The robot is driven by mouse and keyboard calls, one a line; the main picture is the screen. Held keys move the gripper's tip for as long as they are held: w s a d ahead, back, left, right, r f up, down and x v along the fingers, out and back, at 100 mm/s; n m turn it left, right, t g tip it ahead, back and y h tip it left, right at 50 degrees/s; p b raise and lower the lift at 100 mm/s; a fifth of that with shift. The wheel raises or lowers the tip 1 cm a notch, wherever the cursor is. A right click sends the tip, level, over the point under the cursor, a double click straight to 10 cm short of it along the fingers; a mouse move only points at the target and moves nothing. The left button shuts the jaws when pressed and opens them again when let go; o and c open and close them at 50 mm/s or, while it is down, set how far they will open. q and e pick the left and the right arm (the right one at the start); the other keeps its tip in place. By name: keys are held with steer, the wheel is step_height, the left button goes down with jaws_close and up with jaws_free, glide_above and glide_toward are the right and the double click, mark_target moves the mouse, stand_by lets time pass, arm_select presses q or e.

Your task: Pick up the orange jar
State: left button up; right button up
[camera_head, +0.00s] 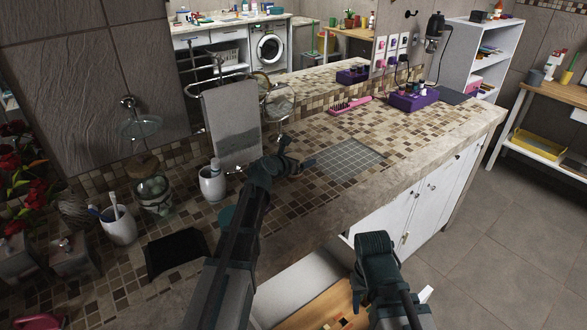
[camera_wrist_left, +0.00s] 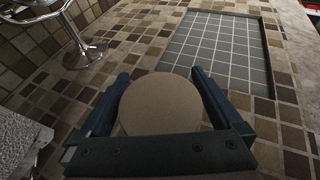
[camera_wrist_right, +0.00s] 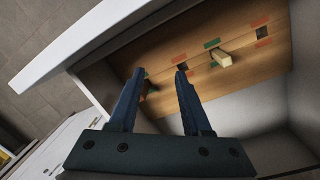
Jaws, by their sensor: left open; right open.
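In the left wrist view a round, flat tan top (camera_wrist_left: 160,105) lies between the fingers of my left gripper (camera_wrist_left: 160,76). It may be the lid of the jar; no orange side shows, and I cannot tell whether the fingers touch it. In the head view my left gripper (camera_head: 297,154) is over the tiled counter, left of the grey grid mat, and no orange jar is clearly visible there. My right gripper (camera_wrist_right: 160,72) is open and empty in the right wrist view, above an open drawer.
The grey grid mat (camera_head: 351,160) lies flat on the counter (camera_head: 400,135). A chrome stand (camera_wrist_left: 85,50) is close left of the gripper. A hanging towel (camera_head: 233,120), white cup (camera_head: 211,183) and purple box (camera_head: 413,97) stand around. The drawer holds a wooden board (camera_wrist_right: 245,85) with a peg.

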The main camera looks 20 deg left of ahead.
mark_target(299, 154)
arm_select(q)
steer(key=shift+s+r, duration=0.1)
steer(key=shift+c, duration=0.4)
steer(key=c, duration=1.2)
steer(key=shift+r+p, duration=0.8)
steer(key=shift+p, duration=0.05)
steer(key=shift+s+r+p, duration=0.15)
steer(key=shift+r+p, duration=0.45)
steer(key=shift+p, duration=0.05)
steer(key=shift+s+r+p, duration=0.15)
steer(key=shift+r+p, duration=0.45)
steer(key=s+d, duration=0.1)
steer(key=s, duration=0.4)
steer(key=s+d, duration=0.1)
steer(key=s, duration=0.4)
steer(key=s+d+r+p, duration=0.1)
steer(key=s, duration=0.4)
steer(key=shift+d, duration=0.2)
steer(key=shift+r, duration=0.1)
